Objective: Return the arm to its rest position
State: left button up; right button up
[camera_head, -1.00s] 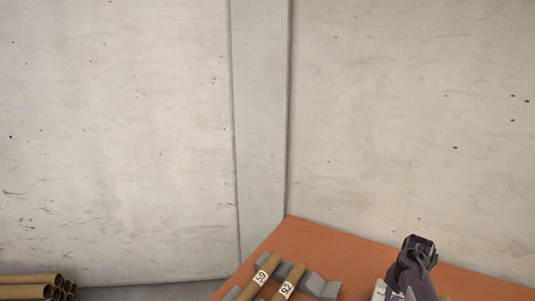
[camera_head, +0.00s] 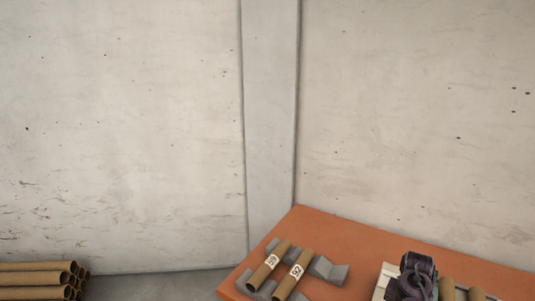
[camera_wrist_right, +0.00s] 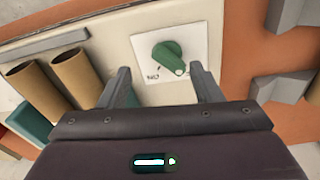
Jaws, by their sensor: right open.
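My right gripper (camera_head: 412,272) is over the right part of the orange table (camera_head: 375,240) in the head view, beside a pale box (camera_head: 386,275). In the right wrist view my right gripper (camera_wrist_right: 160,72) is open, its two grey fingers apart with nothing held between them. Beyond the fingertips a green knob (camera_wrist_right: 167,55) sits on a white plate (camera_wrist_right: 196,42) on a cream panel. The fingers look clear of the knob, but the exact gap is hard to tell. My left gripper is not in view.
Two labelled cardboard tubes (camera_head: 269,266) lie on grey notched holders (camera_head: 327,270) at the table's left. More tubes (camera_head: 446,289) stand right of my gripper, and two show in the wrist view (camera_wrist_right: 77,75). Stacked tubes (camera_head: 40,278) lie at lower left. Concrete walls stand behind.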

jog(key=s+a+f+n+t, duration=0.1)
jog(key=s+a+n, duration=0.4)
jog(key=s+a, duration=0.5)
jog(key=s+a+r+n+t+y, duration=0.15)
jog(key=s+a+r, duration=0.25)
jog(key=s, duration=0.4)
jog(key=s+a+r+n+t+h, duration=0.1)
jog(key=s+a+r+n, duration=0.25)
jog(key=s, duration=0.55)
notch_tip(320, 180, down, 33)
jog(key=s+g+b, duration=0.2)
jog(key=b, duration=0.2)
pick_arm(q)
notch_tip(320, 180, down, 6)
jog(key=b, duration=0.2)
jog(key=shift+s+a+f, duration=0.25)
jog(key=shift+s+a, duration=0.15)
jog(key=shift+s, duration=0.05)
pick_arm(e)
jog(key=s+d+f+g, duration=0.1)
jog(key=s+d+f, duration=0.2)
jog(key=s+f, duration=1.6)
jog(key=shift+s+f, duration=0.4)
jog(key=shift+f, duration=0.4)
jog(key=shift+d, duration=0.1)
